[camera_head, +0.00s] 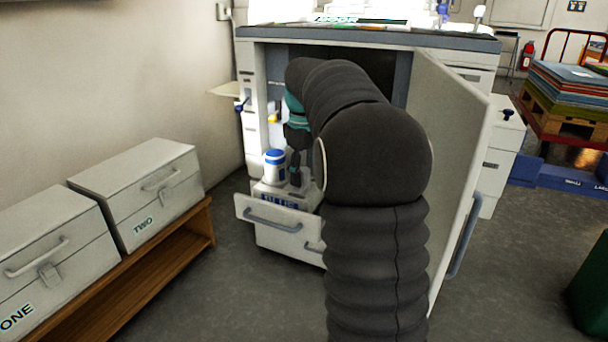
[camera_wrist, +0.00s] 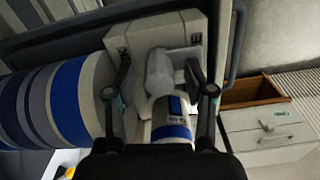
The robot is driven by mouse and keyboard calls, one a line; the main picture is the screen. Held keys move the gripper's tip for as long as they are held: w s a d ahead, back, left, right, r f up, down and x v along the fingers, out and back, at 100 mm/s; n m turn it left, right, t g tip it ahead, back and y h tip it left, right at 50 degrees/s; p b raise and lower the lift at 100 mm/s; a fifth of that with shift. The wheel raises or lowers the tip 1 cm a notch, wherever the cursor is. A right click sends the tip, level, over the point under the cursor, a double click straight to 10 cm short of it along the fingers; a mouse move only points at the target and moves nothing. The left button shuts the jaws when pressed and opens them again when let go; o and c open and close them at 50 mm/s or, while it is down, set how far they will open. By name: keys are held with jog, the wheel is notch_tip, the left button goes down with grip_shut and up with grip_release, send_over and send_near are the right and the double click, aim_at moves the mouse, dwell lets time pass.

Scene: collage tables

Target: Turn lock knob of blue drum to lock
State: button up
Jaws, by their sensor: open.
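My gripper (camera_head: 295,178) reaches down over an open drawer in the white cabinet, beside a white drum with a blue top and bands (camera_head: 274,167). In the wrist view my gripper (camera_wrist: 158,66) is open, with one finger on each side of a pale rounded knob-like part (camera_wrist: 159,72). I cannot tell whether the fingers touch it. A large blue, white and grey striped drum (camera_wrist: 66,96) lies left of the fingers in that view. A smaller blue-and-white cylinder (camera_wrist: 173,122) shows between them. The knob's lock marking cannot be read.
The white cabinet (camera_head: 390,38) has its door (camera_head: 447,130) swung open at right. The pulled-out drawer (camera_head: 275,223) stands below the gripper. White boxes ONE (camera_head: 50,235) and TWO (camera_head: 145,190) sit on a wooden bench (camera_head: 165,270) at left. Floor (camera_head: 225,285) before the drawer is clear.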

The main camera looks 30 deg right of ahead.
grip_shut()
jog(key=shift+p, duration=0.35)
jog(key=m+p, duration=0.3)
jog(key=shift+r+m, duration=0.25)
jog(key=shift+m, duration=0.15)
jog(key=m+p, duration=0.3)
jog(key=m, duration=0.1)
jog(key=shift+f+p, duration=0.1)
jog(key=shift+p, duration=0.3)
jog(key=m+p, duration=0.3)
jog(key=m, duration=0.2)
jog(key=shift+d+m, duration=0.1)
jog(key=shift+m, duration=0.3)
jog(key=m+p, duration=0.1)
jog(key=m, duration=0.3)
jog(key=shift+f+p, duration=0.15)
jog(key=shift+p, duration=0.2)
jog(key=shift+m, duration=0.3)
